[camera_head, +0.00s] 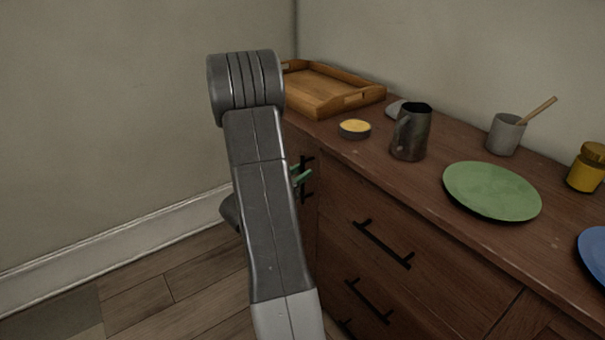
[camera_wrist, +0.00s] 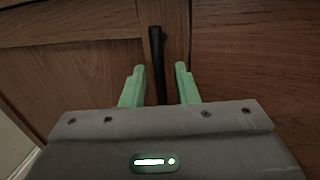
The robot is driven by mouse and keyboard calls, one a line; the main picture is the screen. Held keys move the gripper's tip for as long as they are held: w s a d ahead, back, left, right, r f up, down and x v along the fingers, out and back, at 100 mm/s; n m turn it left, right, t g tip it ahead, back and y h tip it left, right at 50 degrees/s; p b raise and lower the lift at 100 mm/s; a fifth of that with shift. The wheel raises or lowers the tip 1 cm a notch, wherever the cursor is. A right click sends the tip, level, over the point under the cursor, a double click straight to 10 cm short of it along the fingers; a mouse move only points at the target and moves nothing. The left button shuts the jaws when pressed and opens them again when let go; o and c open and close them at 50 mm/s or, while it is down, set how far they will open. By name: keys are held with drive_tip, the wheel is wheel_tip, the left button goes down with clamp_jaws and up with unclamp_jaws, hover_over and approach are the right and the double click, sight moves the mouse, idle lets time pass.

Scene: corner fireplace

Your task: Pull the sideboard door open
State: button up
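The sideboard (camera_head: 430,192) is dark brown wood. Its door (camera_head: 333,208) is at the left end, mostly hidden behind my arm in the head view, and looks shut. The door's black upright bar handle (camera_head: 307,187) shows just right of my arm and also in the wrist view (camera_wrist: 157,50). My gripper (camera_wrist: 159,72) has two green fingers, one on each side of the handle, with a visible gap on both sides. It is open and not clamped on the handle. Its green fingertips also show beside the handle in the head view (camera_head: 300,177).
Drawers with black handles (camera_head: 384,245) are right of the door. On top are a wooden tray (camera_head: 370,97), a small yellow-topped tin (camera_head: 354,128), a metal jug (camera_head: 408,135), a green plate (camera_head: 491,191) and a grey cup (camera_head: 504,136). Floor (camera_head: 150,290) left of my arm is clear.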

drive_tip(key=shift+w+d, duration=0.5)
drive_tip(key=shift+w, duration=0.05)
drive_tip(key=shift+c, duration=0.5)
clamp_jaws()
